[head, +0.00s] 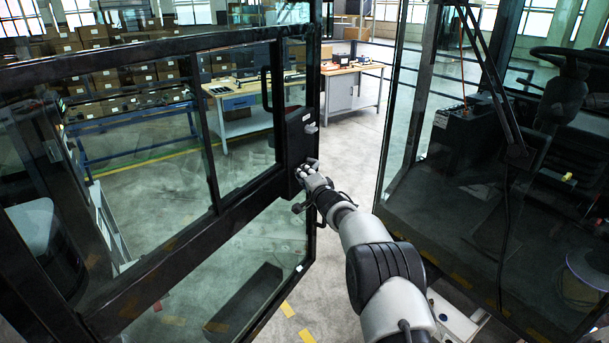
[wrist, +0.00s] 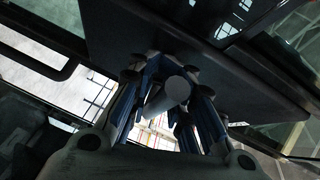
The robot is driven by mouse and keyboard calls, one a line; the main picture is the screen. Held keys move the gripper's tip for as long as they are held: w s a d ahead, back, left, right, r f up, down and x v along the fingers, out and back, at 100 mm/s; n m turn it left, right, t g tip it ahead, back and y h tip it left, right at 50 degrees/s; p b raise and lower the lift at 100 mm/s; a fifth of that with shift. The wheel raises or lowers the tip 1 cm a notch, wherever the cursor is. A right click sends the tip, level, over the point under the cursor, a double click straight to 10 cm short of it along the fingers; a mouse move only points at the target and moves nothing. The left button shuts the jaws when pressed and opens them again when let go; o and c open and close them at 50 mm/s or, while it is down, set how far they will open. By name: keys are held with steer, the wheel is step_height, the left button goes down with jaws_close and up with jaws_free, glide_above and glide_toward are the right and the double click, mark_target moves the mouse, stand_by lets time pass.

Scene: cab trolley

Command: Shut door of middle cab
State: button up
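The cab door (head: 195,215), a black frame with glass panes, stands swung open on the left in the head view. Its black lock box (head: 299,132) is on the door's free edge, with a small grey latch piece on it. My gripper (head: 309,174) is at the lower part of this box. In the wrist view the fingers of my gripper (wrist: 164,85) are spread apart, with a grey cylindrical knob (wrist: 175,88) between them. Whether the fingers touch the knob cannot be told. The cab (head: 470,215) with its open doorway is on the right.
Inside the cab are a steering wheel (head: 561,61), a seat and a dark console (head: 458,137). A workbench (head: 245,92) and shelves of boxes (head: 135,88) stand behind the door. Clear floor (head: 352,140) lies between door edge and cab.

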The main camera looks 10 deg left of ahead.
steer(key=o, duration=0.3)
steer(key=shift+a+f, duration=0.1)
steer(key=shift+a, duration=0.1)
steer(key=shift+o, duration=0.2)
steer(key=shift+s+d, duration=0.15)
steer(key=v, duration=0.7)
steer(key=shift+s+d, duration=0.3)
steer(key=shift+d, duration=0.05)
steer(key=shift+a, duration=0.2)
